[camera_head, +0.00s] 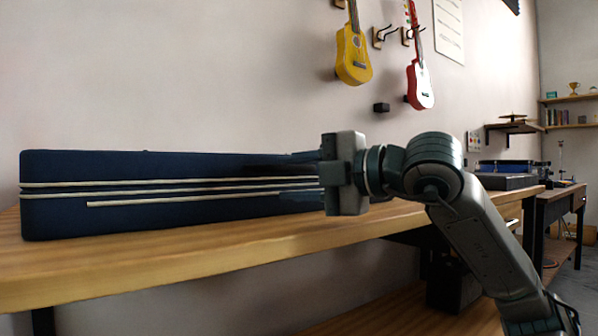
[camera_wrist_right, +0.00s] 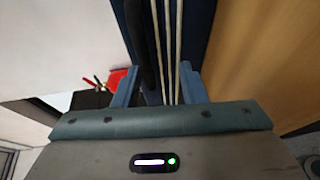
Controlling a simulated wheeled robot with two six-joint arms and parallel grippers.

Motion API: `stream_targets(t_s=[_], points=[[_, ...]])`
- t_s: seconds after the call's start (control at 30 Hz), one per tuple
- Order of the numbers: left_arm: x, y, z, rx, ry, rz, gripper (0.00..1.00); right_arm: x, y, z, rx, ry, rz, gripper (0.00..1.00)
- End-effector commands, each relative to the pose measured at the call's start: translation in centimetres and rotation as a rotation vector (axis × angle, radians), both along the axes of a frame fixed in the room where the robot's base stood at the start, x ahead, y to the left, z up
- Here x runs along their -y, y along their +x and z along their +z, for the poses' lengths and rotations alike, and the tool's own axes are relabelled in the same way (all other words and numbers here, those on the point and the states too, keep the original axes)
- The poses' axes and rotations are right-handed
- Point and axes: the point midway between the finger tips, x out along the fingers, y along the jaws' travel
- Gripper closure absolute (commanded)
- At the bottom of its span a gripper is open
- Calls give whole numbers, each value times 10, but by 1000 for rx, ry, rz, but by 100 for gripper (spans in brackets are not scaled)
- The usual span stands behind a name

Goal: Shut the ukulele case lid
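The long dark blue ukulele case (camera_head: 130,215) lies on the wooden workbench in the head view, with cream piping along its side. Its lid (camera_head: 120,165) looks down flat on the base; whether a thin gap is left along the seam I cannot tell. My right gripper (camera_head: 292,176) is at the case's right part, its fingers pointing left along the front side, one higher and one lower. In the right wrist view the fingers (camera_wrist_right: 158,80) are apart, with the piping and a dark strip, perhaps the handle, showing between them. Contact is unclear. My left gripper is out of view.
The wooden workbench (camera_head: 170,262) has a bare strip along its front edge. A yellow ukulele (camera_head: 353,55) and a red one (camera_head: 420,85) hang on the wall above. Another bench with a dark blue case (camera_head: 508,167) stands further right.

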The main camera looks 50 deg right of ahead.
Motion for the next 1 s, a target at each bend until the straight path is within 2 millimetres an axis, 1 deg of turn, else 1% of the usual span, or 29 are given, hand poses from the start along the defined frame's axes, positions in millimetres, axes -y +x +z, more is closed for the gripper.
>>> stream_targets(t_s=[0.03,0.37,0.47,0.57,0.8,1.0], points=[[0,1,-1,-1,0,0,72,-1,0,-3,-5,-2,2,67],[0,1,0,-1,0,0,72,0,-1,0,2,-1,1,67],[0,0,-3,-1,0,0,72,1,-5,0,4,-1,0,67],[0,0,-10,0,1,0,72,3,-16,0,7,-1,-2,67],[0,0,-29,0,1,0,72,11,-61,3,9,0,-3,67],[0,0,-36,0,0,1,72,16,-93,7,6,1,-2,67]])
